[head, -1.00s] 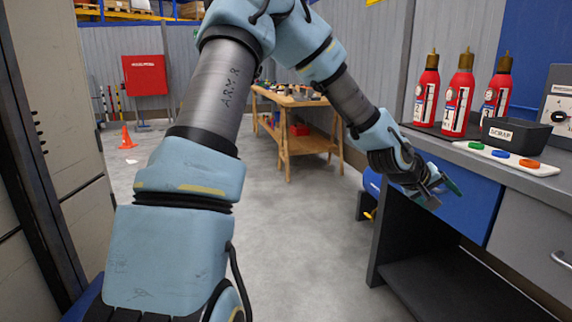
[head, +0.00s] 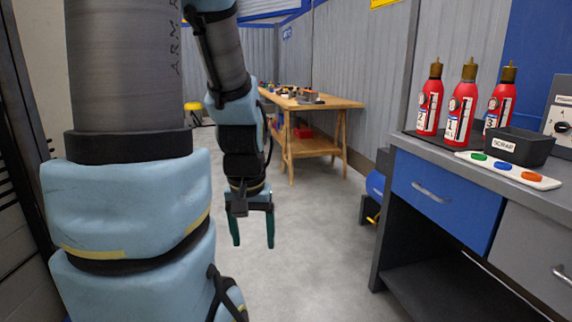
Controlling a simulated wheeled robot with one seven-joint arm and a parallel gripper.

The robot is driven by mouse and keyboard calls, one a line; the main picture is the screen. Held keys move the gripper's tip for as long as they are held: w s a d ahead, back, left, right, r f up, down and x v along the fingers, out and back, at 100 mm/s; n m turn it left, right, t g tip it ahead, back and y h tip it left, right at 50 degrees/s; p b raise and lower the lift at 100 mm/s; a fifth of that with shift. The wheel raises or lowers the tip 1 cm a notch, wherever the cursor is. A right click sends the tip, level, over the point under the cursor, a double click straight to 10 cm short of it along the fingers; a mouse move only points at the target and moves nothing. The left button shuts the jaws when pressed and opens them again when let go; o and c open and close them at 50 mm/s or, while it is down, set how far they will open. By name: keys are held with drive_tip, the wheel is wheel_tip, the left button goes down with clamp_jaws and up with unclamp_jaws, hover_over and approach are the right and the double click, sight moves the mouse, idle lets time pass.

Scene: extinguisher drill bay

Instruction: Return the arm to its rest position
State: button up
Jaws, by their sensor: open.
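My arm rises at the left of the head view, large and close, and its forearm hangs down near the middle. My gripper (head: 253,240) points down over the open floor, left of the grey workbench (head: 381,200). Its two dark green fingers are apart, with nothing between them. It is clear of the bench and touches nothing that I can see. The upper part of the arm is cut off by the top edge.
On the bench stand several red extinguishers (head: 462,105), a black SCRAP bin (head: 520,147) and a white strip with coloured buttons (head: 508,170). A wooden table (head: 335,104) stands further back. A blue tank (head: 375,186) sits beside the bench. The floor between is clear.

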wheel_tip(320, 180, up, 14)
drive_tip(key=p, duration=1.2)
drive_tip(key=shift+r+p, duration=0.15)
drive_tip(key=shift+p, duration=0.2)
